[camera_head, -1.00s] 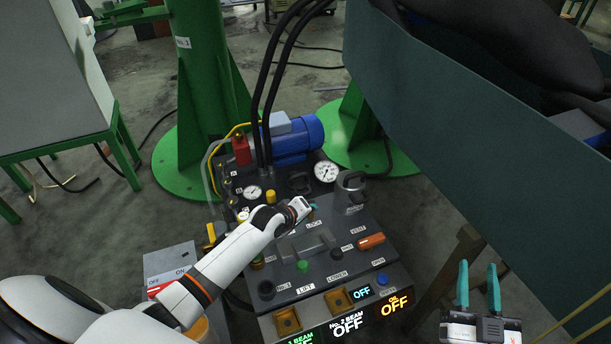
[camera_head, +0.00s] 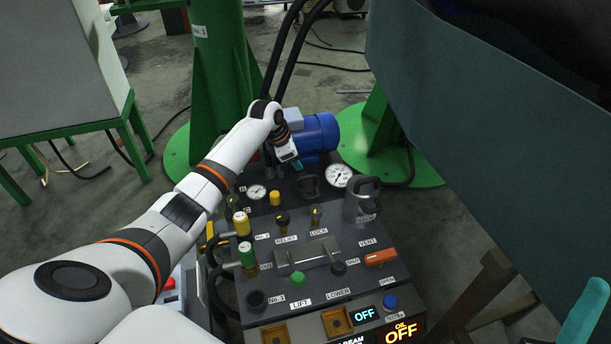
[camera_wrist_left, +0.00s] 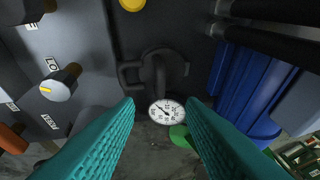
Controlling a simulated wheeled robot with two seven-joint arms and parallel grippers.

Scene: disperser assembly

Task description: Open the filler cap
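The black filler cap (camera_head: 306,186), a dark fitting with a handle-like loop, appears to sit on the machine's top plate, left of the round white gauge (camera_head: 339,176). In the left wrist view the cap (camera_wrist_left: 158,72) lies ahead of the fingers, near the middle. My left gripper (camera_head: 297,165) is just above and behind the cap in the head view. Its teal fingers (camera_wrist_left: 160,108) are wide apart with nothing between them, and the cap is not touched. Of my right gripper, one teal finger (camera_head: 588,315) shows at the lower right edge; its other finger is out of view.
A grey handled can (camera_head: 362,200) stands right of the cap. A blue motor (camera_head: 318,133) and black hoses (camera_head: 283,60) stand behind it. Valve knobs, a bar handle (camera_head: 307,256) and an orange lever (camera_head: 381,258) fill the front panel.

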